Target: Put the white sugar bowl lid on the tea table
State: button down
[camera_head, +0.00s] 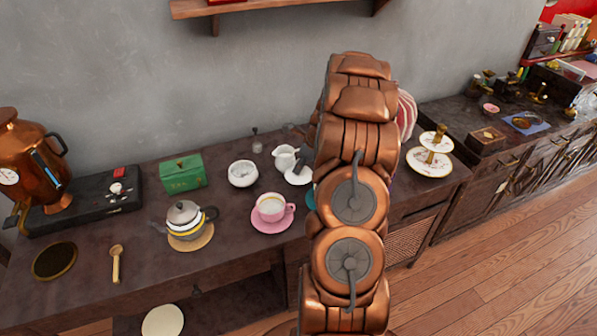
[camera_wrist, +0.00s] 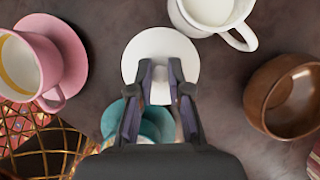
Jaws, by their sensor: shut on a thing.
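The white lid (camera_wrist: 160,45) is a round disc in the upper middle of the wrist view. My gripper (camera_wrist: 161,76) is shut on its white knob, with a finger on each side. In the head view the lid (camera_head: 298,177) shows just left of my arm, below the dark tip of my gripper (camera_head: 303,160). I cannot tell whether it touches the dark tea table (camera_head: 232,222) or hangs just above it. A white bowl (camera_head: 243,174), perhaps the sugar bowl, stands to the left.
A white jug (camera_wrist: 208,12) stands behind the lid, a pink cup and saucer (camera_wrist: 72,55) to the left, a brown bowl (camera_wrist: 262,95) to the right. A teal cup (camera_wrist: 113,122) is close below, partly behind my gripper. A green box (camera_head: 182,174) and teapot (camera_head: 186,218) stand farther left.

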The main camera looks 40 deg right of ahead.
jog(key=shift+f, duration=1.55)
jog(key=shift+p, duration=0.3)
jog(key=c, duration=1.1)
grip_release()
jog(key=shift+f, duration=0.1)
